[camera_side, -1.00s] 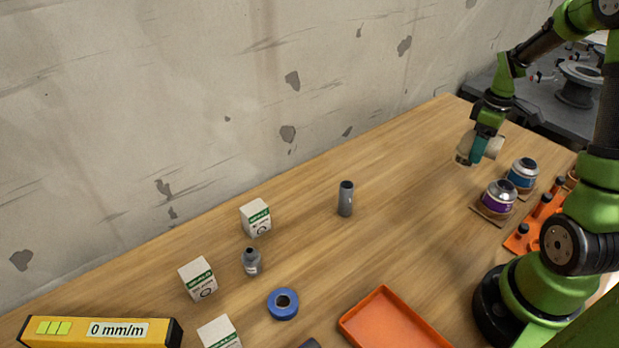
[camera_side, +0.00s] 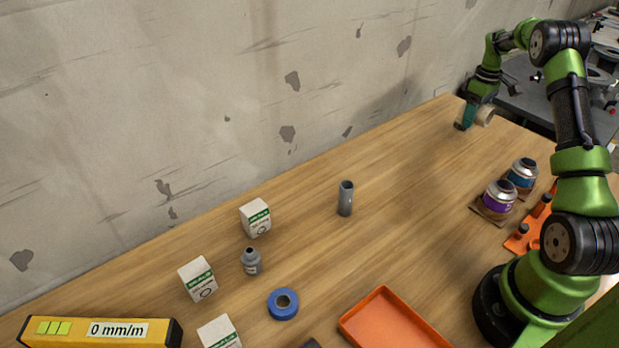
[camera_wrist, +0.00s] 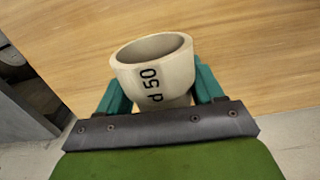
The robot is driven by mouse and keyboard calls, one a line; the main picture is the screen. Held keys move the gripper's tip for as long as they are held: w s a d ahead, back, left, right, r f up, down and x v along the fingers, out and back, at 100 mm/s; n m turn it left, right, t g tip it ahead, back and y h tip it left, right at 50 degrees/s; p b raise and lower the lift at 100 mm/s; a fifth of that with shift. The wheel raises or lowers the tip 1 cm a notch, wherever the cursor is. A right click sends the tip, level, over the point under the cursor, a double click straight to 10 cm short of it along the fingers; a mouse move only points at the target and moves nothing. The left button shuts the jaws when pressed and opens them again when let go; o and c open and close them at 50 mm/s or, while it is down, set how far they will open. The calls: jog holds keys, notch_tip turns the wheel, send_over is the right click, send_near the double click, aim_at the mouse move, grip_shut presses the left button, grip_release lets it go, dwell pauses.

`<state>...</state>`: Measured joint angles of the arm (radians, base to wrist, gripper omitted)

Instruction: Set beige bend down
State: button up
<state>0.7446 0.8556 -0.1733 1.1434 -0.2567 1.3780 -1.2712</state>
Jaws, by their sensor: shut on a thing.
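The beige bend (camera_side: 484,116) is held in my gripper (camera_side: 467,117) above the far right part of the table in the side view. In the wrist view the beige bend (camera_wrist: 157,72) shows its round open mouth and the marking "d 50". The two teal fingers of my gripper (camera_wrist: 160,90) are shut on it from both sides. The lower part of the bend is hidden behind the gripper body. The bend appears raised off the wooden table (camera_side: 420,150).
Purple-labelled (camera_side: 497,197) and blue-labelled (camera_side: 522,174) cans stand nearer my base. A grey pipe piece (camera_side: 345,198) stands mid-table. An orange tray (camera_side: 392,325), a blue tape roll (camera_side: 283,303) and small white boxes (camera_side: 256,218) are farther left. Bare wood lies between the pipe and cans.

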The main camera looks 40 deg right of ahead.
jog(key=shift+w+d, duration=0.2)
jog(key=shift+d, duration=0.05)
jog(key=shift+d+f, duration=0.1)
jog(key=shift+f, duration=0.3)
jog(key=shift+w+f, duration=0.1)
jog(key=shift+f, duration=1.25)
jog(key=shift+f, duration=0.1)
jog(key=o, duration=1.1)
jog(key=shift+f, duration=0.1)
